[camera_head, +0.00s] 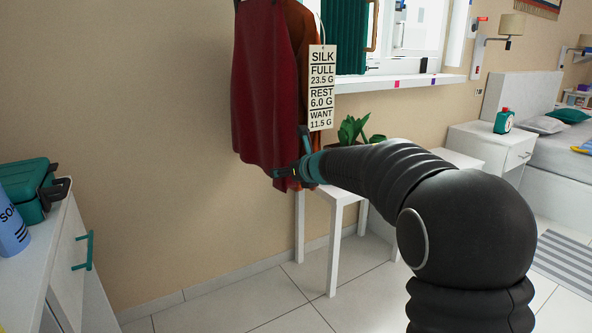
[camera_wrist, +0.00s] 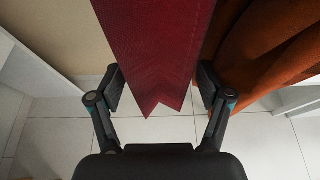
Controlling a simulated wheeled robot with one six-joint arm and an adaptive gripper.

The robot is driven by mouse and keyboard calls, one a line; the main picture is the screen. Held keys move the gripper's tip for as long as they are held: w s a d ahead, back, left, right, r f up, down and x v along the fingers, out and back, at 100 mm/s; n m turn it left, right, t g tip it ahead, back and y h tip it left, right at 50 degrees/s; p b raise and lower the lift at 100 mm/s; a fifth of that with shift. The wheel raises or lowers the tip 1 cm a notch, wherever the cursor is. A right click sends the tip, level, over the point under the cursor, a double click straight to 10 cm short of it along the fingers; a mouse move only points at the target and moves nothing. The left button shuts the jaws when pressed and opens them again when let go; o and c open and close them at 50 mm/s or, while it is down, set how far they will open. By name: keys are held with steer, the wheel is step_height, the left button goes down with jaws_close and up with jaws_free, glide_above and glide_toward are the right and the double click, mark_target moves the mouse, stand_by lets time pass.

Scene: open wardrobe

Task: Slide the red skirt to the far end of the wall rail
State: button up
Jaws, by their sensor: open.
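The red skirt (camera_head: 262,85) hangs against the wall at the upper middle of the head view; its top and the rail are out of the picture. In the wrist view its pointed lower hem (camera_wrist: 152,60) hangs between the two fingers of my gripper (camera_wrist: 160,92). The fingers are open, with a gap on each side of the cloth. In the head view my gripper (camera_head: 292,172) is at the skirt's lower edge, partly hiding it.
An orange-brown garment (camera_head: 300,40) hangs just right of the skirt, also in the wrist view (camera_wrist: 268,45), close to the right finger. A SILK tag (camera_head: 322,88) hangs in front. A white table (camera_head: 341,196) with a plant (camera_head: 352,130) stands below right. The wall leftward is bare.

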steer(key=shift+w+a+f, duration=0.2)
steer(key=shift+w+a, duration=0.1)
steer(key=shift+w, duration=0.1)
jaws_close()
steer(key=s+a, duration=0.4)
steer(key=a, duration=0.1)
steer(key=shift+a+b, duration=0.4)
jaws_free()
stand_by(0.3)
steer(key=v, duration=1.2)
